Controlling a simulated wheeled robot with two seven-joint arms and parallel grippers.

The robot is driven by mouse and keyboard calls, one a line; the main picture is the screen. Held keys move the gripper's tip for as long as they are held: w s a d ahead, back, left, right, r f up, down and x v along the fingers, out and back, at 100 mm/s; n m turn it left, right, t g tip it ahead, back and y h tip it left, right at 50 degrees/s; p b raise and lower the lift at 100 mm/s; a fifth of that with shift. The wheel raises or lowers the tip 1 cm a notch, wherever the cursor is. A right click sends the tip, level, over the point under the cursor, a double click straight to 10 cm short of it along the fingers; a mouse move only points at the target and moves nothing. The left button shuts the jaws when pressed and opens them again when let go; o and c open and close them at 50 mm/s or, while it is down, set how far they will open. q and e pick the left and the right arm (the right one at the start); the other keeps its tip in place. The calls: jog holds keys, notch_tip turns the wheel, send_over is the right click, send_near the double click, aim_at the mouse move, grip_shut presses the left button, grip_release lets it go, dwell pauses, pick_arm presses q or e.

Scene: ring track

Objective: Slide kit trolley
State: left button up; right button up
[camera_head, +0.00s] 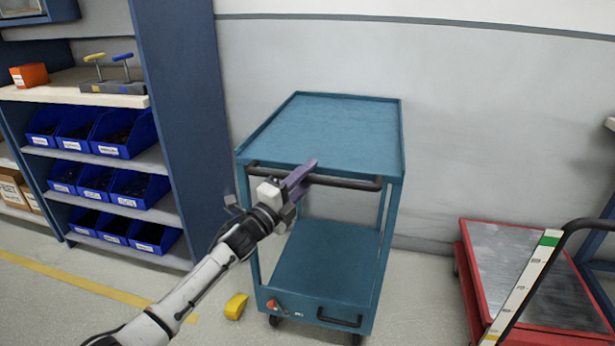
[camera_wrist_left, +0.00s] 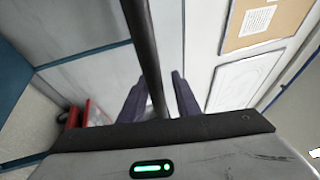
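The blue kit trolley (camera_head: 325,130) stands against the wall, with an upper tray, a lower shelf (camera_head: 325,262) and a black push handle (camera_head: 345,182) along its near upper edge. My left gripper (camera_head: 302,175) is at the left part of this handle. In the left wrist view, the dark handle bar (camera_wrist_left: 145,50) runs between the two purple fingers (camera_wrist_left: 160,98). The fingers are apart, with a narrow gap showing on the right side of the bar. Whether the left finger touches the bar is unclear. My right gripper is not in view.
Shelving with blue bins (camera_head: 125,130) stands left of the trolley. A yellow object (camera_head: 236,306) lies on the floor near the trolley's front left wheel. A red cart (camera_head: 535,270) with a black handle stands at the right. Bare floor lies between cart and trolley.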

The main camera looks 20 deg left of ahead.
pick_arm(q)
jog(key=shift+d+f, duration=0.1)
jog(key=shift+f, duration=0.25)
jog(key=shift+s+f, duration=0.15)
jog(key=p+v, duration=0.1)
jog(key=v, duration=0.9)
jog(key=shift+r, duration=0.45)
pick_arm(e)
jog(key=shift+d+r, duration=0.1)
